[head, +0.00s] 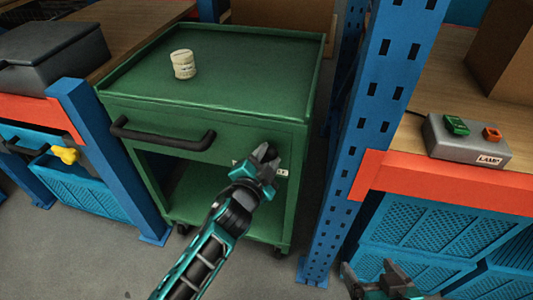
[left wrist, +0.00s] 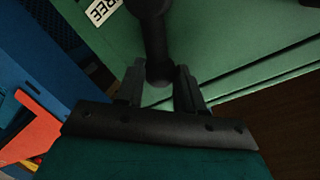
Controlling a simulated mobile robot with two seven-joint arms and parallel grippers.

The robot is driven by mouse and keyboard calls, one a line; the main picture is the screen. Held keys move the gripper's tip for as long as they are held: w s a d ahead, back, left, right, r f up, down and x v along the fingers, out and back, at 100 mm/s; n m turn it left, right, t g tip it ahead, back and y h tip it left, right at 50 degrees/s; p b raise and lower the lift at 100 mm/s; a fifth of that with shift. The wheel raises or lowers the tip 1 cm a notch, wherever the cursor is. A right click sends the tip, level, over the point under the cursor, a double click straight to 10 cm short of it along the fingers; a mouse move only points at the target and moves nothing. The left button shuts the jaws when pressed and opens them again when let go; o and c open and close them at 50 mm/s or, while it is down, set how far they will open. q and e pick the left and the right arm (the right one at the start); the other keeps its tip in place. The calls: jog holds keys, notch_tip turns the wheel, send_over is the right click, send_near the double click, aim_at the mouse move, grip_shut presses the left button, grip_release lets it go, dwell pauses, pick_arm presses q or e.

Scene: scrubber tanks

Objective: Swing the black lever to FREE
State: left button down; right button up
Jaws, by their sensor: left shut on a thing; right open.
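The black lever (left wrist: 152,30) shows in the left wrist view between the fingers of my left gripper (left wrist: 158,88). The gripper is shut on its rounded end. In the head view my left gripper (head: 267,160) is at the front of the green cart (head: 215,112), right of the centre, and largely hides the lever. A white label reading FREE (left wrist: 103,10) is on the green panel beside the lever in the wrist view. In the head view parts of white labels show on both sides of the gripper. My right gripper (head: 385,278) is open and empty at the bottom right.
A black handle bar (head: 162,138) sticks out of the cart's front, left of the lever. A cream jar (head: 183,64) stands on the cart top. A blue rack post (head: 365,130) rises close on the right. A grey LAMP box (head: 467,143) is on the right shelf.

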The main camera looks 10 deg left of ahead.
pick_arm(q)
jog(key=shift+d+m, duration=0.25)
jog(key=shift+m, duration=0.05)
pick_arm(e)
jog(key=shift+d+r, duration=0.15)
jog(key=shift+d, duration=0.2)
pick_arm(q)
jog(key=c, duration=0.7)
grip_release()
jog(key=shift+f, duration=0.1)
pick_arm(e)
jog(key=shift+s, duration=0.1)
pick_arm(q)
jog(key=shift+s, duration=0.1)
pick_arm(e)
jog(key=shift+s, duration=0.1)
